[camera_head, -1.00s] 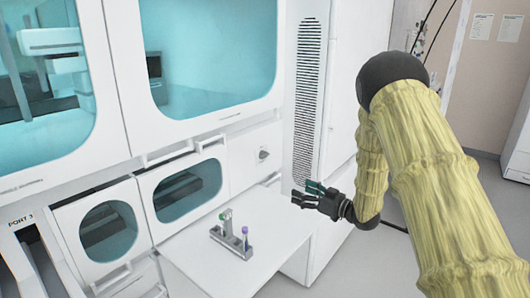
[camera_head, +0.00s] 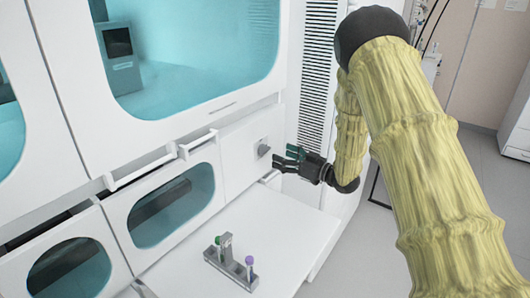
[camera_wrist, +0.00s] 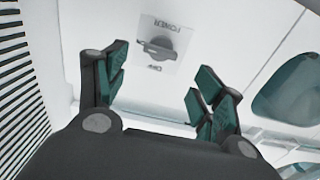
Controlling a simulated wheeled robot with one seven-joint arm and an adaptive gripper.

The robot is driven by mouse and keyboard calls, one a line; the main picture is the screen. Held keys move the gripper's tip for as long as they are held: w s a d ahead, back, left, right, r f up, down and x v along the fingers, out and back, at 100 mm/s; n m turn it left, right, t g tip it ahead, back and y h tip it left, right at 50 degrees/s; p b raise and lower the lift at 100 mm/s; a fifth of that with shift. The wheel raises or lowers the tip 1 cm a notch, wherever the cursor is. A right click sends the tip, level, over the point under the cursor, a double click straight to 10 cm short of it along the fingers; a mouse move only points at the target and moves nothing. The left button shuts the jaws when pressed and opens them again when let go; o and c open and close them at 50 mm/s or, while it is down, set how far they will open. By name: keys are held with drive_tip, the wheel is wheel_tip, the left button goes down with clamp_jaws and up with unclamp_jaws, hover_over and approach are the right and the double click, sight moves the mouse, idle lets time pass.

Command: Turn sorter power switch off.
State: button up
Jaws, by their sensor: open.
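The sorter power switch (camera_head: 263,149) is a small grey rotary knob on the white front panel, right of the lower windows. In the wrist view the knob (camera_wrist: 158,49) sits on a light label plate (camera_wrist: 163,38) with blurred lettering that seems to read POWER, seen upside down. My gripper (camera_head: 284,159) is close in front of the panel, just right of and slightly below the knob in the head view. Its green-padded fingers (camera_wrist: 162,90) are spread apart and empty. The knob shows between and beyond the fingertips, apart from them.
A white shelf (camera_head: 290,215) juts out below the panel, holding a grey rack (camera_head: 230,263) with capped tubes. A handle bar (camera_head: 140,170) sticks out above the lower windows. A slotted vent (camera_head: 317,75) is right of the panel. Open floor lies to the right.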

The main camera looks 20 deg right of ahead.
sight(267, 151)
drive_tip(key=x, duration=0.6)
drive_tip(key=shift+w+a+p, duration=0.2)
drive_tip(key=shift+a+p, duration=0.05)
drive_tip(key=shift+p, duration=0.1)
drive_tip(key=shift+w+f, duration=0.2)
drive_tip(key=shift+f, duration=0.05)
drive_tip(key=shift+w+f, duration=0.3)
drive_tip(key=shift+c, duration=1)
drive_tip(key=shift+s+r, duration=0.1)
drive_tip(key=shift+r, duration=0.15)
drive_tip(key=c, duration=0.8)
